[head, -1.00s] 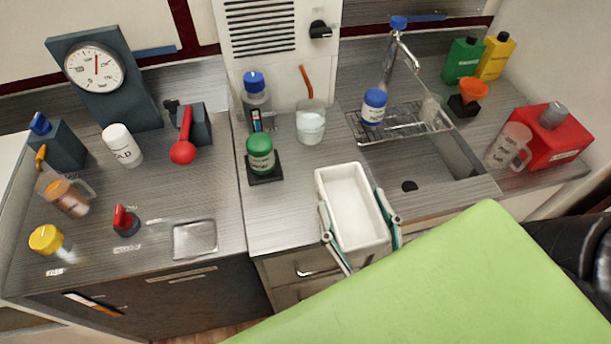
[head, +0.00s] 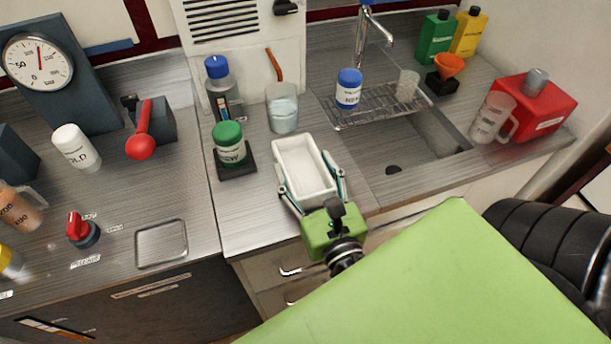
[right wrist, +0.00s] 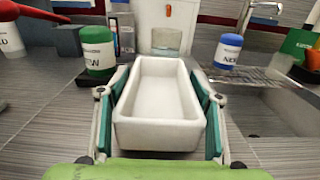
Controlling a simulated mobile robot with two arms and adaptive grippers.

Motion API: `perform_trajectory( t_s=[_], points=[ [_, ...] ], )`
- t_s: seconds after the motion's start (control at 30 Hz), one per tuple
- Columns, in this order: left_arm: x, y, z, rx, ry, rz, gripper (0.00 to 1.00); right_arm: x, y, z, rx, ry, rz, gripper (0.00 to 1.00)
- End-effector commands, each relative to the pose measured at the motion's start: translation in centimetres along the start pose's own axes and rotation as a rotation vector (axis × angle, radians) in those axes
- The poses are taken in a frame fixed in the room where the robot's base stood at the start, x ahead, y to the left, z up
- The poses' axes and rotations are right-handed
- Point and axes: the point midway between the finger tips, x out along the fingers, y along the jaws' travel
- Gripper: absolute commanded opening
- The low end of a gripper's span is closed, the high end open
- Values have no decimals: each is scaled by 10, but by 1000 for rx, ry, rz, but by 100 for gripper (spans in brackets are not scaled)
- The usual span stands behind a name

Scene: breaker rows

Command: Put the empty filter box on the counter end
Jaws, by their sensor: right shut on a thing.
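The filter box is an open white rectangular box (head: 304,168), and it looks empty inside. It sits at the counter's middle part, just left of the sink. My right gripper (head: 309,180) has one finger along each long side of it and is shut on it. In the right wrist view the white box (right wrist: 160,105) fills the space between the green-padded fingers of my right gripper (right wrist: 160,110). Whether its underside touches the counter (head: 255,215) is hard to tell. My left gripper is in neither view.
A green-capped jar (head: 230,145) on a dark pad stands left of the box, with a beaker (head: 282,108) behind. The sink (head: 410,160) and rack with a blue-capped jar (head: 348,90) lie right. A red canister (head: 537,105) and a jug (head: 492,118) occupy the right end.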

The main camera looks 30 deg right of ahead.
Motion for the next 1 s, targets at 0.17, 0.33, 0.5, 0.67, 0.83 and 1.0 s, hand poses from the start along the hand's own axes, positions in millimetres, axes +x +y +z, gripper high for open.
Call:
perform_trajectory(
  t_s=[0.17, 0.33, 0.5, 0.67, 0.83, 1.0],
  points=[
    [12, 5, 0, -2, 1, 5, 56, -1, 0, -21, 0, 1, 1, 31],
    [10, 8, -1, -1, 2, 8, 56, -1, 0, -20, 0, 1, 1, 31],
    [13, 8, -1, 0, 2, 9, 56, -1, 0, -24, 0, 1, 1, 31],
    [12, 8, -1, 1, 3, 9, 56, -1, 0, -23, 0, 2, 0, 76],
    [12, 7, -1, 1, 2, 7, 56, -1, 0, -23, 0, 2, 0, 76],
    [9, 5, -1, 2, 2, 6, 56, -1, 0, -19, 0, 2, 0, 76]
  ],
)
